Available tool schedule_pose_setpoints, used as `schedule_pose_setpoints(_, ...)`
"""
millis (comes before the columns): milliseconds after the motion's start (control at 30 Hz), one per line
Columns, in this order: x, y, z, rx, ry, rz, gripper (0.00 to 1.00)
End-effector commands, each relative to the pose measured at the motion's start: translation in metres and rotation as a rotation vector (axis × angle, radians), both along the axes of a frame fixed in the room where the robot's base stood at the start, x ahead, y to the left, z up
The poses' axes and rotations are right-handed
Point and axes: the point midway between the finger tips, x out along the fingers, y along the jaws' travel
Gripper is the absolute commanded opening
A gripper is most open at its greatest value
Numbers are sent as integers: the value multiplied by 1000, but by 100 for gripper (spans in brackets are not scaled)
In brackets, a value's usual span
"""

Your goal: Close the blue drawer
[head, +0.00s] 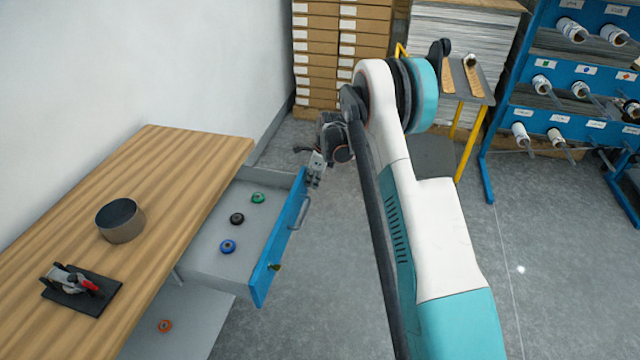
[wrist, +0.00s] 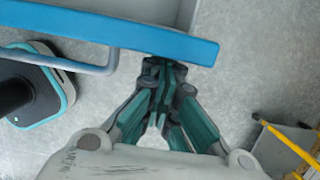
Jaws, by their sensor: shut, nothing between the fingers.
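The blue drawer (head: 278,238) is pulled out from under the wooden table, with its grey inside showing. It holds a green roll (head: 258,198), a black roll (head: 237,219) and a blue roll (head: 228,247). Its grey bar handle (head: 301,213) is on the blue front. My gripper (head: 313,181) is shut and empty at the far end of the drawer front, on its outer side. In the wrist view the shut fingertips (wrist: 163,66) are at the lower edge of the blue front (wrist: 130,33), near its right end. I cannot tell whether they touch it.
The wooden table (head: 175,165) carries a dark round pot (head: 120,220) and a small tool on a black plate (head: 82,291). An orange roll (head: 165,326) lies on a lower shelf. Blue racks (head: 560,75) and cardboard boxes (head: 315,45) stand behind.

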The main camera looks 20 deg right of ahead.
Motion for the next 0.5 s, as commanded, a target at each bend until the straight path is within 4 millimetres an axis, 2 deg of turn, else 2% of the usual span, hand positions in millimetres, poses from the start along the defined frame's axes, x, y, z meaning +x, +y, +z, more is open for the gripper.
schedule_pose_setpoints(500, 73, 102, -1, 2, -1, 4, 0)
